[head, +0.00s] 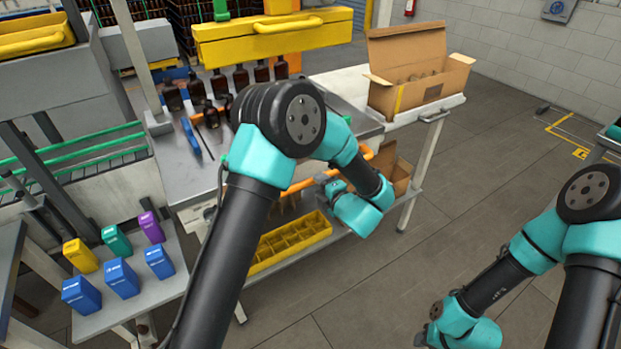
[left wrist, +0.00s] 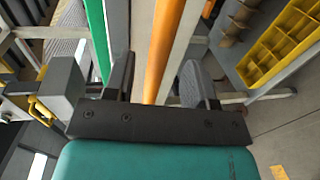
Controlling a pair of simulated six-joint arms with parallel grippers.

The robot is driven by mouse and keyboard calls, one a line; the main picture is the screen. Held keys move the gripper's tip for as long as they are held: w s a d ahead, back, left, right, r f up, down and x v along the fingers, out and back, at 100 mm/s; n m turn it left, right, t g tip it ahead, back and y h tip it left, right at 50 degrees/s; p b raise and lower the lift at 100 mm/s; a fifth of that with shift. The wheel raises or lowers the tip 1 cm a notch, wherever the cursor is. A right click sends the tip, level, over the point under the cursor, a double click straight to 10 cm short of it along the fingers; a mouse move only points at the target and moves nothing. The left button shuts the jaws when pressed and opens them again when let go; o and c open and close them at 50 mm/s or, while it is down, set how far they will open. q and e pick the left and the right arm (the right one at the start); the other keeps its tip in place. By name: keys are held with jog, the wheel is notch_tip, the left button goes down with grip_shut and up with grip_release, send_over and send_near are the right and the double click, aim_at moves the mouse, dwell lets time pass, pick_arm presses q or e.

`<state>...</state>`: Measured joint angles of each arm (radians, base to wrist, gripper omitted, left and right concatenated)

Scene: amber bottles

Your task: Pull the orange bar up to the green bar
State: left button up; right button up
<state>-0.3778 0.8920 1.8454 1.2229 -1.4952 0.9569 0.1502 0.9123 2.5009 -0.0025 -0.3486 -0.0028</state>
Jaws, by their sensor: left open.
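The orange bar (head: 303,184) runs along the front of the metal table in the head view, partly hidden by my left arm. In the left wrist view the orange bar (left wrist: 163,45) passes between the spread fingers of my left gripper (left wrist: 162,88), with space visible on both sides. The green bar (left wrist: 97,35) lies to its left there, roughly parallel and apart from it. I cannot pick it out surely in the head view. My left gripper (head: 328,181) is open at the orange bar. My right wrist is low at the right; its fingers are too unclear to judge.
Amber bottles (head: 241,77) stand on the table (head: 185,165) behind my left arm. A yellow divided tray (head: 290,243) sits on the shelf below. An open cardboard box (head: 420,70) is at the back right. Coloured boxes (head: 122,278) stand at left.

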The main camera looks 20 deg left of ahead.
pick_arm(q)
jog(key=x, duration=0.6)
jog(key=shift+w+a+f, duration=0.1)
jog(key=shift+a, duration=0.05)
grip_shut()
dwell(0.4)
